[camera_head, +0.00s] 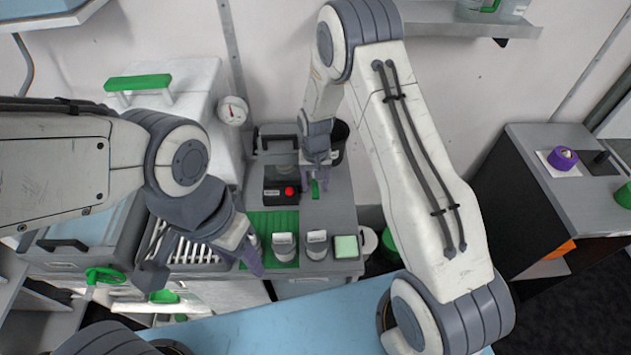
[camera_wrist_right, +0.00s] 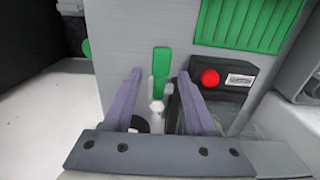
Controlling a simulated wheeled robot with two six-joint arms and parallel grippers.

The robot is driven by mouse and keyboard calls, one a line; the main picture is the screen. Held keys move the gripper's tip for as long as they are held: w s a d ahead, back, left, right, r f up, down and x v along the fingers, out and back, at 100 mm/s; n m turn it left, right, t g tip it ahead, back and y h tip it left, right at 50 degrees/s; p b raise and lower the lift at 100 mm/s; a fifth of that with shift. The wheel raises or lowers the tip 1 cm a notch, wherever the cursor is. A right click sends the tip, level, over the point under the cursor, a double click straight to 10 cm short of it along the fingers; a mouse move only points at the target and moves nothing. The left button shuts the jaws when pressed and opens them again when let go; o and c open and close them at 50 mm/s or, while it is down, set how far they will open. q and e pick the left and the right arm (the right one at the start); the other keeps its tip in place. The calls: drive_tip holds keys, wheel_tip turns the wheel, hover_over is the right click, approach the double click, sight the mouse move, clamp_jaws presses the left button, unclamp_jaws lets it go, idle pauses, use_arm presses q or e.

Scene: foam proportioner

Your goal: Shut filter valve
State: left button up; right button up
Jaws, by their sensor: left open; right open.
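A green valve lever (camera_wrist_right: 161,62) on a pale stem stands upright in the right wrist view; I take it for the filter valve handle. My right gripper (camera_wrist_right: 158,84) is open, with one purple finger on each side of the lever's lower part and stem. Gaps show on both sides, and nothing is clamped. In the head view the lever (camera_head: 315,188) is a small green piece at my right gripper (camera_head: 318,178), partly hidden by the fingers. My left gripper (camera_head: 207,266) is open and empty, over the grille and green mat area at the left.
A black box with a red button (camera_head: 289,191) is close beside the lever. White cups (camera_head: 284,245) and a green-topped block (camera_head: 346,247) stand at the counter's front. A green valve handle (camera_head: 104,275) is lower left. A dark cabinet (camera_head: 560,190) stands right.

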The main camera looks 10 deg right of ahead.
clamp_jaws()
idle(1.4)
